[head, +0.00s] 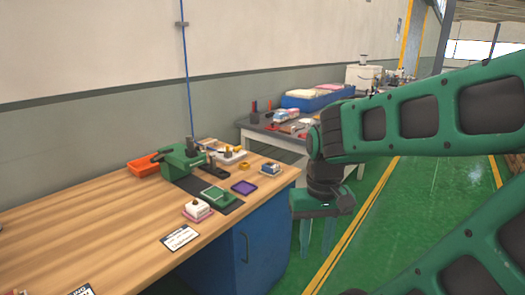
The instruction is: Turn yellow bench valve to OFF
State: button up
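A small yellow piece (228,154) sits on a pale plate at the far right part of the wooden bench (90,225). Another small yellow piece (243,165) lies just in front of it. Both are too small to tell which is the valve or how its handle is turned. My gripper (317,250) hangs pointing down to the right of the bench, over the green floor and apart from the yellow pieces.
A green vise-like machine (182,161), orange tray (144,165), purple tray (244,187), small green block (216,196) and white-and-pink box (197,208) crowd the bench's right end. A label card (180,237) lies in front. The near left bench top is mostly clear. A second table (262,134) stands behind.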

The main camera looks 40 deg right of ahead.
aim_at(238, 149)
jog(key=z, duration=0.75)
jog(key=k, duration=1)
jog(key=z, duration=0.5)
jog(key=i, duration=1.25)
jog(key=u, duration=0.7)
jog(key=i, duration=0.95)
